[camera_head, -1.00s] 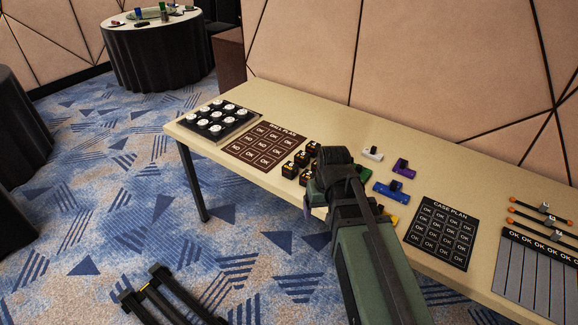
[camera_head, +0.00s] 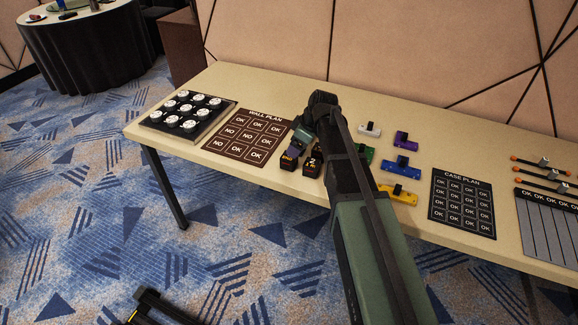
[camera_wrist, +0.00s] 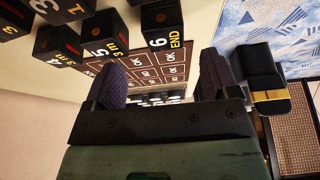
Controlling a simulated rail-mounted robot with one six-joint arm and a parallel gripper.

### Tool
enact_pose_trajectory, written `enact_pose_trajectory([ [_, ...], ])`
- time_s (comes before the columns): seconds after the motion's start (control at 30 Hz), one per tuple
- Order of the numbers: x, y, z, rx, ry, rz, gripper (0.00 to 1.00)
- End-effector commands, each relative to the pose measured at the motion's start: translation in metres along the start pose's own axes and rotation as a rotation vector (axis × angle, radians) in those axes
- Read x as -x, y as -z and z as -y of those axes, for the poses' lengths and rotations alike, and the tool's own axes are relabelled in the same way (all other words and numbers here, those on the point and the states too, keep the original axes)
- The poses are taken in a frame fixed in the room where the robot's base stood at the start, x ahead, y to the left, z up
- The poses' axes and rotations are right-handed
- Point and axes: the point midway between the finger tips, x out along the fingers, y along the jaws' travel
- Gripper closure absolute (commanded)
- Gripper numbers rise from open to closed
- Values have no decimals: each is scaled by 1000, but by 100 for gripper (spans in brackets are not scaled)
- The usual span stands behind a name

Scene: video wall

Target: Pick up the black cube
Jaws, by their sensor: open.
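Several black cubes with yellow numbers and small red marks stand on the table. In the head view, one cube (camera_head: 313,164) shows beside my gripper (camera_head: 296,146), and another (camera_head: 288,161) is partly covered by it. My arm hides the other cubes there. In the wrist view, the cube marked "6 END" (camera_wrist: 162,27) lies just beyond the space between the open, empty fingers of my gripper (camera_wrist: 160,80). The cube marked 5 (camera_wrist: 103,35) and others stand to its left. I cannot tell how high the fingertips are above the table.
The wall plan board (camera_head: 249,136) and a tray of white round pieces (camera_head: 187,112) lie left of the cubes. Right are white (camera_head: 370,129), purple (camera_head: 401,139), blue (camera_head: 402,168) and yellow (camera_head: 402,195) blocks and the case plan board (camera_head: 463,204). The table's front edge is close.

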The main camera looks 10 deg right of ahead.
Motion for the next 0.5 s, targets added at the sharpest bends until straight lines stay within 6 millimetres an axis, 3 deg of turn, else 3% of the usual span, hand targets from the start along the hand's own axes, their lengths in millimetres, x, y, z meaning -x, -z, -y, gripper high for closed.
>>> enact_pose_trajectory([
  [0.03, -22, -4, 0, 0, 0, 0, 19],
  [0.27, -30, -1, 1, 0, 0, 0, 19],
  [0.5, -77, -4, 5, -1, 0, 0, 19],
])
